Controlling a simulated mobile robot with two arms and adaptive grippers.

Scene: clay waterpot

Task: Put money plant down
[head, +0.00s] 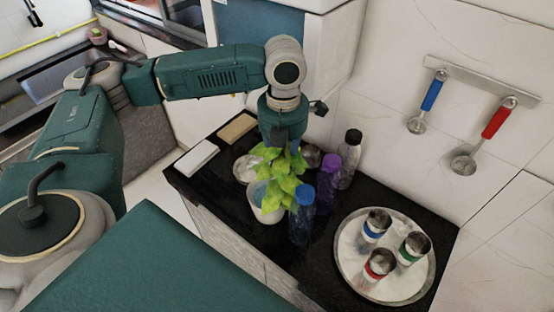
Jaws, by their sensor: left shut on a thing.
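The money plant (277,174) has bright green leaves and grows from a pale pot (265,206). It appears upright over the left part of the black counter (215,187). I cannot tell whether the pot touches the counter. My left gripper (285,146) points down from above and is shut on the money plant; its fingertips are mostly hidden by the leaves. My right gripper is not in view.
Close right of the plant stand a blue-capped bottle (302,218), a purple bottle (327,182) and a dark-capped clear bottle (349,160). A round tray (347,266) holds 3 jars at right. A white box (197,158) and a tan block (236,129) lie at left.

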